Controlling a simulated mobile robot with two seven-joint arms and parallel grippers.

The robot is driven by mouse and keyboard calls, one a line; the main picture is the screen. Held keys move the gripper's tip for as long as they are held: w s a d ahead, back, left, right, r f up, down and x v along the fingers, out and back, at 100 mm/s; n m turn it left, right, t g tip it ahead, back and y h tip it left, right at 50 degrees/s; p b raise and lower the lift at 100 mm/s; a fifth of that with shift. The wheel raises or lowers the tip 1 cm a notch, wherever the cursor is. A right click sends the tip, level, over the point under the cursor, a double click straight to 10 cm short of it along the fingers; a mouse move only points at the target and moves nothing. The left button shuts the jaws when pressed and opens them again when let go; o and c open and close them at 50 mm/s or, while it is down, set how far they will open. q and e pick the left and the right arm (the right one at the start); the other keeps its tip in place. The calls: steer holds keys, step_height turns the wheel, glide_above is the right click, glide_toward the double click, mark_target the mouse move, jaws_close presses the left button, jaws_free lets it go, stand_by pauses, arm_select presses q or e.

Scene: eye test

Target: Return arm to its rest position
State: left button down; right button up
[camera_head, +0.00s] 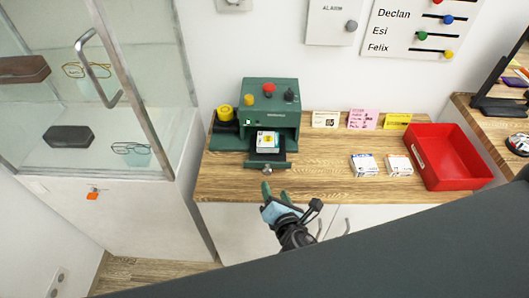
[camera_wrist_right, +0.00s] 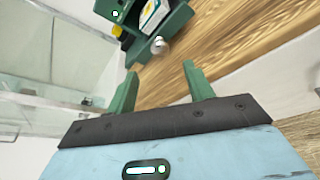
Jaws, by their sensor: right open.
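My right gripper (camera_head: 276,192) is in front of the wooden counter's front edge, below the green machine in the head view. Its two green fingers stand apart with nothing between them. The right wrist view also shows the open, empty fingers of this gripper (camera_wrist_right: 160,72), with the counter edge beyond them. The green machine (camera_head: 283,97) has a small white and yellow box (camera_head: 267,140) on its tray, apart from the gripper. It is partly cut off at the top of the wrist view (camera_wrist_right: 172,24). My left gripper is not in view.
The wooden counter (camera_head: 320,185) carries a red bin (camera_head: 421,158), two small boxes (camera_head: 364,165) (camera_head: 399,165) and several cards along the back. A glass cabinet (camera_head: 150,110) with glasses stands at the left. White cupboard fronts with handles are below the counter.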

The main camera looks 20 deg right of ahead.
steer(key=shift+s, duration=0.1)
steer(key=s+d+f+m+g, duration=0.1)
steer(key=s+d+f+m, duration=0.1)
steer(key=s+f+m, duration=0.2)
steer(key=s+d+f+m+g+y, duration=0.1)
steer(key=s+d+f+m+g, duration=0.1)
steer(key=s+m, duration=0.7)
steer(key=s+d+f+m+g+y, duration=0.1)
steer(key=s+f+m, duration=0.4)
steer(key=m, duration=0.7)
steer(key=s+d+g, duration=0.1)
steer(key=s, duration=0.1)
steer(key=shift+s+d+f, duration=0.35)
steer(key=shift+d, duration=0.05)
